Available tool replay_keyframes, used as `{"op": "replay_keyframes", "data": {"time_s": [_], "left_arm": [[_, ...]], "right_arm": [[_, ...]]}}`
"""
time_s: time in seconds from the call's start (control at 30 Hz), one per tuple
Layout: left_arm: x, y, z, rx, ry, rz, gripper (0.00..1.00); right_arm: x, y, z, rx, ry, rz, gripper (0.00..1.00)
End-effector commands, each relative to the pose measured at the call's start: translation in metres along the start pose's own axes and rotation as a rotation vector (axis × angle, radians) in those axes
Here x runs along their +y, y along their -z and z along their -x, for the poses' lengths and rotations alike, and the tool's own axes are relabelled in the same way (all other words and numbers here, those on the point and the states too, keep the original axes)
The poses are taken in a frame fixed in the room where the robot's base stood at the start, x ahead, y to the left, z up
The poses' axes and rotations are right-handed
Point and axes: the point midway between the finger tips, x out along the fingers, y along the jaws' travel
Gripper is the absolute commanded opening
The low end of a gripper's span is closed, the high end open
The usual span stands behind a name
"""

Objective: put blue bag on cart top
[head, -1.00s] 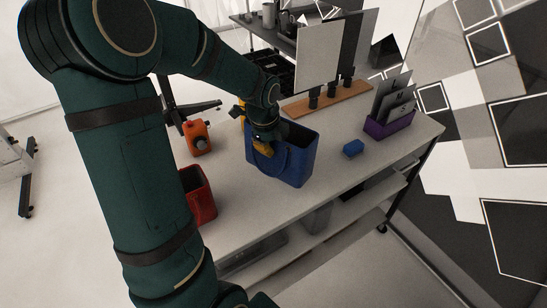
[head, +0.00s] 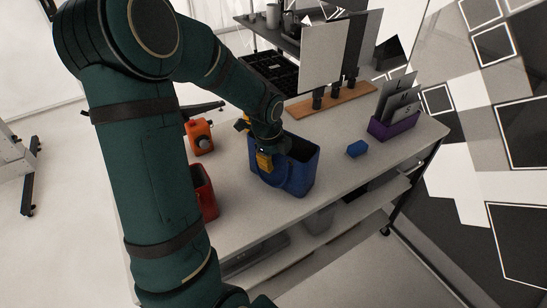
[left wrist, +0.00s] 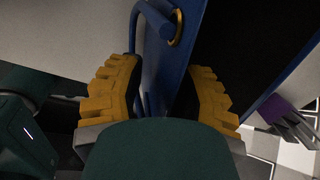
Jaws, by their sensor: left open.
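The blue bag (head: 298,172) stands upright on the white cart top (head: 240,215), its open mouth facing up. It also shows in the left wrist view (left wrist: 185,60), with its round handle against its side. My left gripper (head: 262,152) is at the bag's near left side. In the left wrist view its yellow fingers (left wrist: 165,95) are apart, with the bag's wall and handle between them. I cannot tell whether they touch it. My right gripper is not in view.
An orange object (head: 199,137) and a red container (head: 205,193) stand left of the bag. A small blue block (head: 357,149) and a purple holder (head: 395,126) are on the right. Upright panels (head: 321,55) on a wooden base stand at the back.

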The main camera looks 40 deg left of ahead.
Motion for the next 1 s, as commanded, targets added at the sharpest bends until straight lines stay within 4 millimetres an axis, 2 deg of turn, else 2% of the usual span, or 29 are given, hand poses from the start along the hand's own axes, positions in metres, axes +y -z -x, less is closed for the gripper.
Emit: {"op": "replay_keyframes", "data": {"time_s": [0.13, 0.27, 0.5, 0.7, 0.83, 1.0], "left_arm": [[0.000, 0.000, 0.004, 0.000, 0.001, 0.000, 0.34], [-0.001, 0.000, 0.021, -0.001, 0.004, -0.001, 0.34], [-0.002, -0.001, 0.071, -0.002, 0.006, 0.000, 0.34], [-0.001, 0.000, 0.104, -0.001, 0.003, 0.000, 0.34], [0.000, 0.000, 0.116, -0.001, 0.001, 0.000, 0.34], [0.000, 0.000, 0.120, 0.000, 0.001, 0.000, 0.34]], "right_arm": [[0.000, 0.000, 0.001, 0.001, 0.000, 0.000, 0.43], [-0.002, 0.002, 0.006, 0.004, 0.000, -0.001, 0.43], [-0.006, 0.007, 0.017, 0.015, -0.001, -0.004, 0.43], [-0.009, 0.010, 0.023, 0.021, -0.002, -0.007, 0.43], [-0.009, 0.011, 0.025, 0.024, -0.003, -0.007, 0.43], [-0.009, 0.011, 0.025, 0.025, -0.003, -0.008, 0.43]]}}
